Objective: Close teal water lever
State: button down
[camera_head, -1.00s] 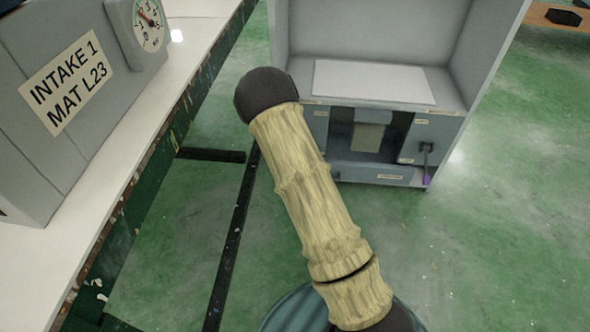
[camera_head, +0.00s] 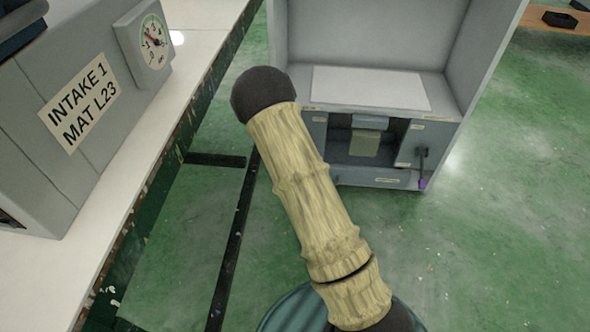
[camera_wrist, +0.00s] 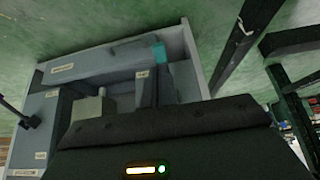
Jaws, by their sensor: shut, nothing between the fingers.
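The teal lever's teal end (camera_wrist: 160,52) shows in the wrist view, at the right part of the grey cabinet (camera_wrist: 115,62). A dark upright piece stands just below it; I cannot tell whether it is part of the lever. My gripper (camera_wrist: 165,122) fills the lower wrist view as a dark body with a small lit indicator. It is shut and holds nothing. Its fingertips are not clear, and I cannot tell whether it touches the lever. In the head view the cabinet (camera_head: 448,60) stands beyond my arm, which hides its left side; no teal lever shows there.
A purple-tipped lever (camera_head: 422,168) hangs at the cabinet's right front. A grey intake box (camera_head: 60,165) with a dial gauge (camera_head: 152,40) stands on a white bench (camera_head: 115,215) at left. Dark frame bars (camera_wrist: 235,45) rise right of the cabinet in the wrist view. Green floor is open at right.

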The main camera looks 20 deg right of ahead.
jog(key=s+a+r+p, duration=0.3)
jog(key=s+r+p, duration=0.1)
jog(key=s, duration=0.6)
jog(key=shift+a+r+p, duration=0.2)
jog(key=shift+a+p, duration=0.15)
jog(key=shift+p, duration=0.3)
jog(key=s+r+n+g+y+p, duration=0.1)
jog(key=s+r+p, duration=0.35)
jog(key=r, duration=0.65)
jog(key=s+r+n+g+p, duration=0.1)
jog(key=s+r+n+p, duration=0.15)
jog(key=s+r, duration=0.6)
jog(key=s+r+n+g+y+p, duration=0.1)
jog(key=s+r+p, duration=0.25)
jog(key=r, duration=1.05)
jog(key=w+p+v, duration=0.3)
jog(key=p+v, duration=0.9)
jog(key=w+r+p+v, duration=0.1)
jog(key=w+p+v, duration=0.1)
jog(key=p+v, duration=1)
jog(key=w+r+p+v, duration=0.1)
jog(key=w+p+v, duration=0.2)
jog(key=p+v, duration=0.9)
jog(key=shift+w+d+p, duration=0.7)
jog(key=shift+p, duration=0.15)
jog(key=shift+r, duration=0.1)
